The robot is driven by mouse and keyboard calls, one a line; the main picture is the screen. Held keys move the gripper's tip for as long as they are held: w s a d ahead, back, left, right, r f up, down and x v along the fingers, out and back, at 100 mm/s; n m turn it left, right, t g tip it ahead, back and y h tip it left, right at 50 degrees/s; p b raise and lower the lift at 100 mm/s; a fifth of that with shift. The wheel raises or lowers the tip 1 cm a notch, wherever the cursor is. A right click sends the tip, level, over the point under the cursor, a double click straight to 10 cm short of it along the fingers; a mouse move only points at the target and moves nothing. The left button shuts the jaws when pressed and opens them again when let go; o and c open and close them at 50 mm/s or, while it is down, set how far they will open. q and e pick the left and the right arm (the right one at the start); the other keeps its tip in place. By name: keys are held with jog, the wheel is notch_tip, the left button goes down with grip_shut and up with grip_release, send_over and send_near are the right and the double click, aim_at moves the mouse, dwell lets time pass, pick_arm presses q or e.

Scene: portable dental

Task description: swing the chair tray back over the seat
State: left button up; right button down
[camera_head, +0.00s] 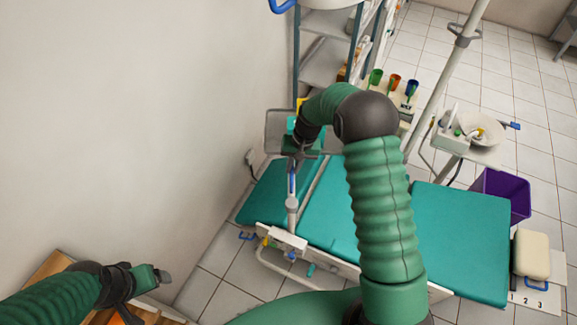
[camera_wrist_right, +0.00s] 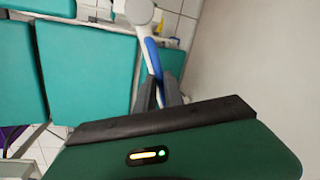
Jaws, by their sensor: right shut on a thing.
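The chair tray (camera_head: 278,126) is a grey plate in the head view, partly hidden behind my right wrist. It is beside the far left part of the teal chair (camera_head: 332,222). A pale post (camera_head: 292,205) with a blue grip (camera_head: 292,181) rises from the chair's near side. My right gripper (camera_head: 297,155) is shut on the blue grip, which shows between its fingers in the right wrist view (camera_wrist_right: 153,58). My left gripper (camera_head: 163,277) is low at the left, away from the chair; its finger gap is unclear.
A shelf rack (camera_head: 325,62) stands behind the tray. Coloured cups (camera_head: 394,82) and a white basin unit (camera_head: 470,145) are beyond the chair. A purple bin (camera_head: 503,190) is at the right. A plain wall borders the left; the seat top looks clear.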

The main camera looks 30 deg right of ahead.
jog(key=shift+s+d+m+t+h, duration=0.2)
jog(key=shift+s+d+m, duration=0.6)
jog(key=shift+m, duration=0.45)
jog(key=shift+s+d+m+t+h, duration=0.1)
jog(key=shift+s+d+m+t, duration=0.1)
jog(key=shift+s+d+m, duration=0.8)
jog(key=shift+w+a+m, duration=0.15)
jog(key=shift+w+m, duration=0.1)
jog(key=shift+m, duration=0.1)
jog(key=c, duration=1.5)
grip_release()
jog(key=shift+o, duration=0.2)
jog(key=shift+r, duration=0.1)
notch_tip(320, 180, up, 16)
jog(key=s+d+b, duration=0.1)
jog(key=s+d, duration=0.1)
jog(key=shift+s, duration=0.2)
jog(key=shift+s, duration=0.1)
